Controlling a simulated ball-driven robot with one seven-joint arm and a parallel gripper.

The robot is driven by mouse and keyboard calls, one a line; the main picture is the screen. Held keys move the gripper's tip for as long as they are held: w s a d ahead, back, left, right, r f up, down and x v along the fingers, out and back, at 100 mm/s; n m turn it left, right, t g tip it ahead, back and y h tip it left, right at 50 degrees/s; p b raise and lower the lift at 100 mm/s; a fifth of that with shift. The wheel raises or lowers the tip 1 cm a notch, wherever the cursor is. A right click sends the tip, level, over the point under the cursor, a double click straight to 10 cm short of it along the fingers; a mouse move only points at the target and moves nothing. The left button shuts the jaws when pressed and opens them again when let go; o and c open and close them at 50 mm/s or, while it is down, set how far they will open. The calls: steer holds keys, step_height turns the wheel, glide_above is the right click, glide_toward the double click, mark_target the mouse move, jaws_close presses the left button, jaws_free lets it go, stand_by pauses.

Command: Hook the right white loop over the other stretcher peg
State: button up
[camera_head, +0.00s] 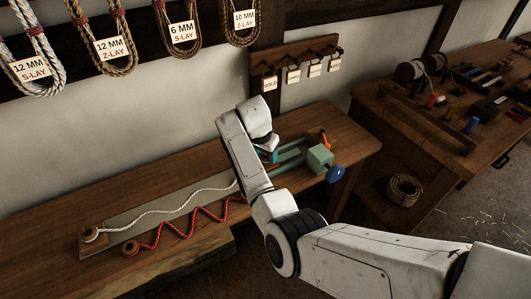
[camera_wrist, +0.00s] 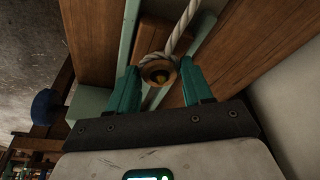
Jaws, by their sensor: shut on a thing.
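The white rope (camera_head: 160,211) runs wavy along the bench, its left end at a round wooden peg (camera_head: 90,234). Its right part passes behind my arm. In the wrist view the white loop (camera_wrist: 181,35) comes down to a round wooden peg (camera_wrist: 153,76) with a brass-coloured centre. Rope shows curved along the peg's far side; I cannot tell how far down it sits. My gripper (camera_wrist: 161,76) has its teal fingers on both sides of the peg and loop, shut on the loop. In the head view it is mostly hidden behind my wrist.
A red rope (camera_head: 185,228) zigzags in front of the white one. The green stretcher block (camera_head: 319,157) with a blue knob (camera_head: 335,174) stands right of my gripper. An orange item (camera_head: 323,137) is behind it. Tagged rope coils (camera_head: 117,45) hang on the wall.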

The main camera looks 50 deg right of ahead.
steer(key=shift+f+b, duration=0.3)
steer(key=shift+f, duration=0.25)
steer(key=o, duration=1.1)
steer(key=shift+r, duration=0.1)
steer(key=v, duration=1)
steer(key=shift+r+b, duration=0.3)
steer(key=shift+b, duration=0.05)
steer(key=shift+f, duration=0.1)
